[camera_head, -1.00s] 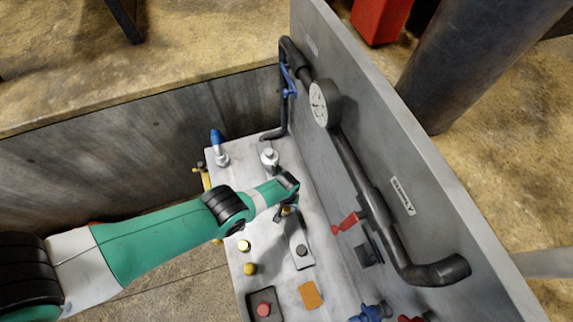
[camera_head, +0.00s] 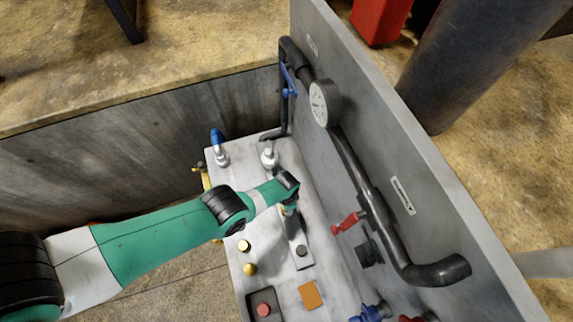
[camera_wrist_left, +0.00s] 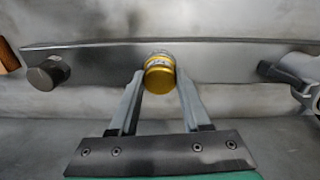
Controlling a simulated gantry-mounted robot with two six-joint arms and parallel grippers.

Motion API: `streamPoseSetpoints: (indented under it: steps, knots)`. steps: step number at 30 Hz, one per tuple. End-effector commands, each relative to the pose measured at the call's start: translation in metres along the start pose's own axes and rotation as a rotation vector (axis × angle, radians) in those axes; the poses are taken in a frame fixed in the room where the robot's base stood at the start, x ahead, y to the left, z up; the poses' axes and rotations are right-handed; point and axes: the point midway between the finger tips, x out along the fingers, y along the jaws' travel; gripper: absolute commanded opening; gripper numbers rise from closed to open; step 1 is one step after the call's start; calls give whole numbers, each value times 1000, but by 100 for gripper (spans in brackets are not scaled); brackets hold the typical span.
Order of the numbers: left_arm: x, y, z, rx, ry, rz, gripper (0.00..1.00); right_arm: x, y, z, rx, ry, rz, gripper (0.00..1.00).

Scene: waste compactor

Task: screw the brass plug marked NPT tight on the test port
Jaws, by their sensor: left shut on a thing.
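My left gripper (camera_head: 288,208) points down over the bench, its fingers mostly hidden behind my own wrist in the head view. In the left wrist view the left gripper (camera_wrist_left: 160,80) has its two fingertips on either side of a brass plug (camera_wrist_left: 159,74), shut on it. A pale, ridged part shows just beyond the plug, over a grey metal bar (camera_wrist_left: 105,65). I cannot tell how far the plug is threaded on, and no NPT marking is legible. Two other brass pieces, one (camera_head: 243,246) and another (camera_head: 249,269), stand on the bench left of the bar.
The bar has a dark round knob (camera_head: 302,250). A red button (camera_head: 264,309) and an orange pad (camera_head: 310,295) lie nearer. A silver fitting (camera_head: 269,157) and a blue-handled valve (camera_head: 217,145) stand beyond. An upright panel with gauge (camera_head: 319,103) and pipes bounds the right.

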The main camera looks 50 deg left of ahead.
Motion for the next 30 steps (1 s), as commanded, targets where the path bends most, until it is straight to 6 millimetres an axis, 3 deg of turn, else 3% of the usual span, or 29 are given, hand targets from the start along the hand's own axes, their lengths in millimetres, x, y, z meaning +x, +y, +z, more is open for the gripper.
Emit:
streamPoseSetpoints:
  steps: [4, 5, 9, 11, 25, 30]
  knots:
    - [0, 0, 0, 0, 0, 0, 0, 0, 0, 0, 0, 0, 0, 0]
    - [0, 0, 0, 0, 0, 0, 49, 0, 0, 0, 0, 0, 0, 0]
    - [0, 0, 0, -1, 0, 0, 74, 0, 0, 0, 0, 0, 0, 0]
    - [0, 0, 0, -2, 0, 0, 82, 0, 0, 0, 0, 0, 0, 0]
    - [0, 0, 0, -8, 0, 0, 78, 0, 0, 0, 0, 0, 0, 0]
    - [0, 0, 0, -214, 0, 0, 78, 0, 0, 0, 0, 0, 0, 0]
